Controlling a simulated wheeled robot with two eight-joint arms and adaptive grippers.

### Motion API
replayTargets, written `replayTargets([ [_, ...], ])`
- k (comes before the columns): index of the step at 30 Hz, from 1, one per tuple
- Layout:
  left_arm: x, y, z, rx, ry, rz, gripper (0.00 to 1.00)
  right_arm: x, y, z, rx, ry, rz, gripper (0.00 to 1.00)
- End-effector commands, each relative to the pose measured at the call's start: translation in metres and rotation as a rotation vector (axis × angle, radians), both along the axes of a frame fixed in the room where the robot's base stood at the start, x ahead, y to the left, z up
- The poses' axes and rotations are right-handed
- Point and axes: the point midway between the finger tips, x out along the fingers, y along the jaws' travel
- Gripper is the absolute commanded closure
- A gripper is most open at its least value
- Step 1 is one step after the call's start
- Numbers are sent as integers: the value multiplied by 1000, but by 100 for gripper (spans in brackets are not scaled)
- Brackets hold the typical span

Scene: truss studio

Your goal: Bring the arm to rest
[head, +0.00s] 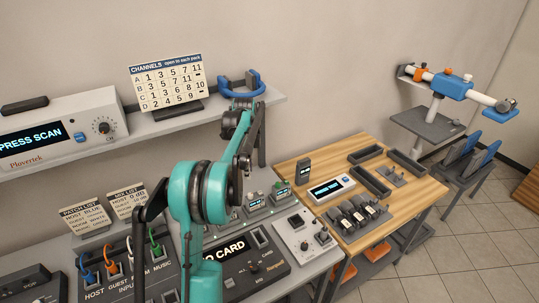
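My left arm, teal and dark, rises from the bottom of the head view in front of the desk. Its dark end with my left gripper (243,118) appears near the front edge of the wall shelf, below a blue and dark headset (240,85). I cannot make out the fingertips, nor whether they are open or shut. I see nothing clearly held. My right gripper is not in view.
The shelf (272,97) bears a scanner box (62,127) and a channels sign (167,81). Below the arm is a patch panel (120,268) with coloured cables. A wooden table (298,152) with trays stands right. Open tiled floor (480,255) lies at the far right.

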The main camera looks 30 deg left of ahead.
Motion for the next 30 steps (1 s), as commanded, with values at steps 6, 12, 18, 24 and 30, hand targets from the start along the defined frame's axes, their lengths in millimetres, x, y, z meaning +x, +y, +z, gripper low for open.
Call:
replayTargets([
  [6, 0, -1, 1, 0, -1, 2, 72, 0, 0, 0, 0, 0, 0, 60],
  [12, -8, -41, 22, 22, -51, 90, 72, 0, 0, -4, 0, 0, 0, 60],
  [18, -42, -124, 54, 38, -180, 304, 72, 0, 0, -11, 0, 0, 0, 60],
  [24, -96, -200, 62, -7, -322, 531, 72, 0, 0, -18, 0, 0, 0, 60],
  [30, -158, -262, 43, -114, -450, 750, 72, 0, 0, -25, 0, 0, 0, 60],
])
